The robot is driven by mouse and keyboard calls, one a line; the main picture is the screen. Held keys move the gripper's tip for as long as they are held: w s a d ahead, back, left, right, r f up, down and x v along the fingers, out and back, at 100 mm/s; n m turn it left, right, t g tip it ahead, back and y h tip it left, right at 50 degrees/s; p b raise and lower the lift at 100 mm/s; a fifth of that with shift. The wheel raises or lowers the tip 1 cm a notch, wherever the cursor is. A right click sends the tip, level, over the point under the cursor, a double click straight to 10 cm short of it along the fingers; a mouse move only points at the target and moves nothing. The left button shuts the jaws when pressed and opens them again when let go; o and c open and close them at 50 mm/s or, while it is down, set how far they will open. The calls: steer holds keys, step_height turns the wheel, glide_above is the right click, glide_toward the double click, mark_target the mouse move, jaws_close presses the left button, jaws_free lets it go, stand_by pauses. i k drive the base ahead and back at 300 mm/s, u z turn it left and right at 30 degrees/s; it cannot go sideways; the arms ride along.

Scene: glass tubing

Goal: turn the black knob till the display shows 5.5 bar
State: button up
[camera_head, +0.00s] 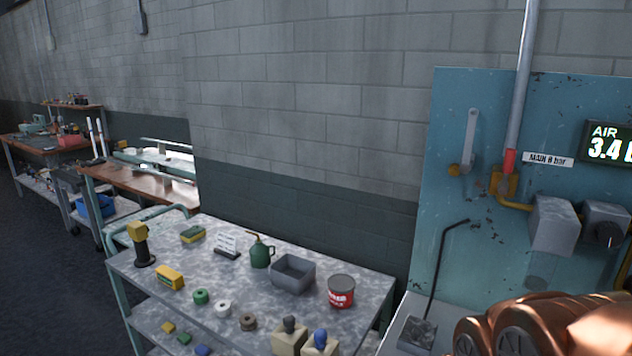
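The black knob (608,235) is on the front of a grey box at the right edge, on a worn blue panel (455,110). A pale mark shows on the knob's face. The display (610,145) above it has a black face with white-green characters. It reads "AIR" and "3.4", and the rest is cut off by the picture's right edge. My copper-coloured arm (550,328) fills the bottom right corner below the knob. My gripper is not in view, so I cannot see whether it touches anything.
A grey box (554,226), yellow pipe and lever (470,135) are left of the knob. A "MAIN 8 bar" label (548,160) is above. A cart (345,265) with a red can (341,291) is left.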

mark_target(610, 234)
steer(key=z, duration=1.4)
